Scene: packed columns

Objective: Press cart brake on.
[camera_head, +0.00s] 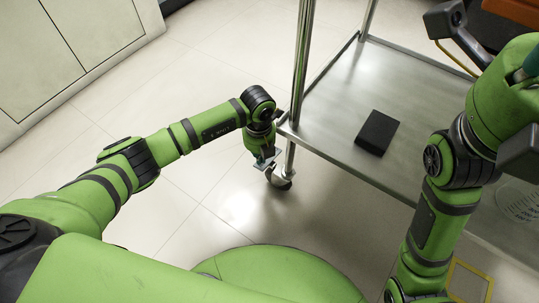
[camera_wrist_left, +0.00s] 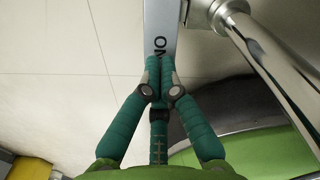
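The cart is a metal frame with a grey lower shelf (camera_head: 338,115) and a caster wheel (camera_head: 279,179) under its near left corner. The brake pedal is a grey metal bar (camera_wrist_left: 160,18) with dark "ON" lettering in the left wrist view. My left gripper (camera_head: 264,160) is beside the caster in the head view. In the left wrist view its green fingers (camera_wrist_left: 160,68) are drawn together, with nothing between them. The tips overlap the pedal by the lettering; I cannot tell whether they touch it.
A cart post (camera_head: 301,60) rises close to my left wrist, and a metal leg (camera_wrist_left: 262,62) stands right of the pedal in the wrist view. A black box (camera_head: 376,132) lies on the shelf. White cabinets (camera_head: 75,45) stand at the upper left. The tiled floor left of the cart is clear.

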